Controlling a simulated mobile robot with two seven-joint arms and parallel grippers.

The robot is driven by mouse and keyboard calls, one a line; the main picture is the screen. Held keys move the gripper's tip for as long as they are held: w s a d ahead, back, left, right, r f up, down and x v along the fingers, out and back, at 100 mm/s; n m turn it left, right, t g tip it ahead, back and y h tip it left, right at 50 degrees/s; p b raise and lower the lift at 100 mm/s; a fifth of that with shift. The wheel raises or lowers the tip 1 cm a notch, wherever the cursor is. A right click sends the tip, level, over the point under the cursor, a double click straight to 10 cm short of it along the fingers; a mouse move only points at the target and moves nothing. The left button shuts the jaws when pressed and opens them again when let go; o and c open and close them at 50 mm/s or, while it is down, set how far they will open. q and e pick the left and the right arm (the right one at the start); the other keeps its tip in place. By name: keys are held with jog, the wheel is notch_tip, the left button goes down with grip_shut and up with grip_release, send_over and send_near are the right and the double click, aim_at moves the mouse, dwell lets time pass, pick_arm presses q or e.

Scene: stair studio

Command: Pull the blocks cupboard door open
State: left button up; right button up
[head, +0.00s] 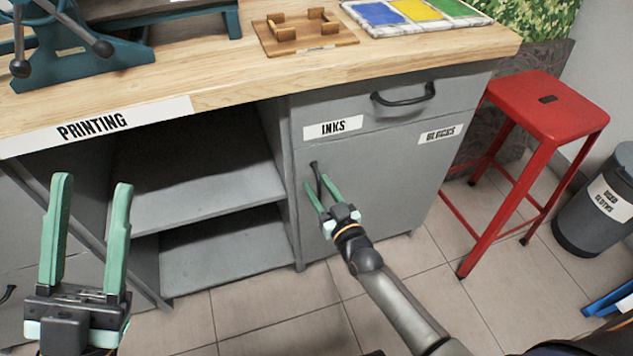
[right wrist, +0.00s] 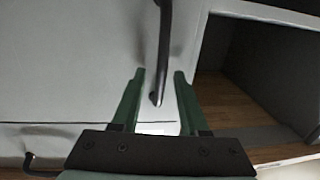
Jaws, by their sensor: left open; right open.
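The blocks cupboard door (head: 390,185) is a grey panel under the inks drawer, with a "BLOCKS" label (head: 440,134) at its upper right. It looks shut. Its dark vertical handle (head: 314,168) is near the door's left edge. My right gripper (head: 317,182) is open at the handle, one green finger on each side. In the right wrist view the handle (right wrist: 164,45) runs between the open fingertips (right wrist: 160,72); whether they touch it I cannot tell. My left gripper (head: 92,183) is open and empty, in front of the printing bench at the left.
The inks drawer (head: 360,112) above is shut, with its own dark handle (head: 403,95). Open shelves (head: 205,180) lie left of the door. A red stool (head: 545,110) stands to the right, beyond it a grey bin (head: 600,205). The tiled floor (head: 290,310) before the cupboard is clear.

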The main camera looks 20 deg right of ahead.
jog(key=shift+s, duration=0.1)
grip_shut()
dwell(1.2)
